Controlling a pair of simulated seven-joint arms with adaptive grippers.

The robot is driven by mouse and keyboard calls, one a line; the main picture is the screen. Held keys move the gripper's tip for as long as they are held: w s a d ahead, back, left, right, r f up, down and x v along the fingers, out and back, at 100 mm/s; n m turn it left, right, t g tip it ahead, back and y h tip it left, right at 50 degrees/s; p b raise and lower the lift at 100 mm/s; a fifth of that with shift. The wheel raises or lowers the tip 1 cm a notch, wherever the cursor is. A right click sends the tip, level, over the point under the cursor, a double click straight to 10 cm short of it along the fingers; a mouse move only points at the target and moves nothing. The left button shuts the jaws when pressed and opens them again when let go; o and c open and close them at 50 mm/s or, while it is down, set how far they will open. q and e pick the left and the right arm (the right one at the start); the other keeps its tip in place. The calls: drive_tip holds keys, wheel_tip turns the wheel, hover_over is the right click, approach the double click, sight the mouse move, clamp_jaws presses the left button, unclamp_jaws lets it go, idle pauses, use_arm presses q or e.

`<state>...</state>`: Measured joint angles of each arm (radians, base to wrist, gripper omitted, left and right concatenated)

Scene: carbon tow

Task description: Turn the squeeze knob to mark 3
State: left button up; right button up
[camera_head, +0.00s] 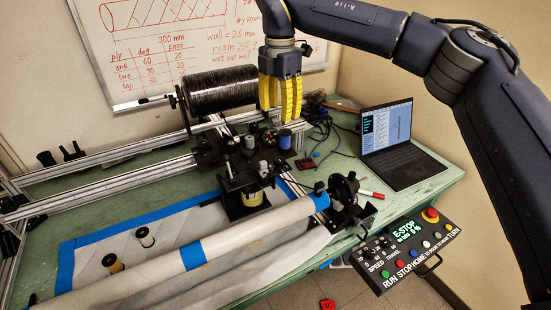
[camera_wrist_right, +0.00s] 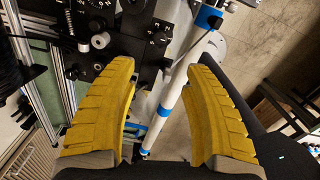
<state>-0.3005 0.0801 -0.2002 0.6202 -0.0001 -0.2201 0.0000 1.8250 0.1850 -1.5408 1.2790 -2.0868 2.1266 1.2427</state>
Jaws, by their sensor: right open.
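The black carriage (camera_head: 238,160) of the winding machine carries several small knobs on its top, at the middle of the head view. I cannot tell for sure which is the squeeze knob. My right gripper (camera_head: 280,98) has yellow fingers pointing down, above and behind the carriage in the head view. It is open and empty, and also shows in the right wrist view (camera_wrist_right: 160,75). My left gripper is not in view.
A dark wound roll (camera_head: 222,90) stands left of my right gripper. A white tube with blue tape (camera_head: 240,235) lies across the front. A laptop (camera_head: 395,140) is at right, and a control box with an E-stop (camera_head: 405,250) hangs at the table's right edge.

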sight(279, 159)
wheel_tip(279, 159, down, 16)
drive_tip(key=shift+r, duration=0.15)
idle(0.4)
drive_tip(key=shift+c, duration=0.2)
clamp_jaws()
